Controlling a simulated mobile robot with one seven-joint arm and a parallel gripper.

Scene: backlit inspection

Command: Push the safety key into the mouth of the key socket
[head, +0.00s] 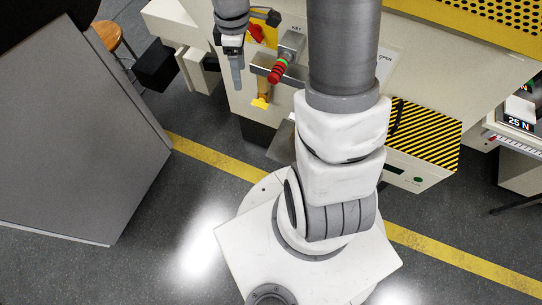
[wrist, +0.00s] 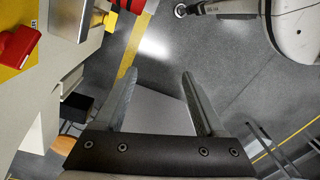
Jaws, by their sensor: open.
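A red grip with a green band, which looks like the safety key (head: 275,74), sticks out of the front end of a grey metal block under the "KEY" label. This block looks like the key socket (head: 291,43). How deep the key sits I cannot tell. Part of the red grip shows at the top edge of the wrist view (wrist: 134,5). My gripper (head: 238,85) hangs to the left of the key, apart from it. In the wrist view my gripper's fingers (wrist: 159,80) are spread, with only floor and a grey panel between them.
A red knob (head: 256,33) on a yellow plate is behind my gripper. A metal ledge (head: 262,62) with a yellow-footed piece (head: 261,101) below it juts from the cream machine. A grey cabinet (head: 80,140) stands at the left. Open floor lies between them.

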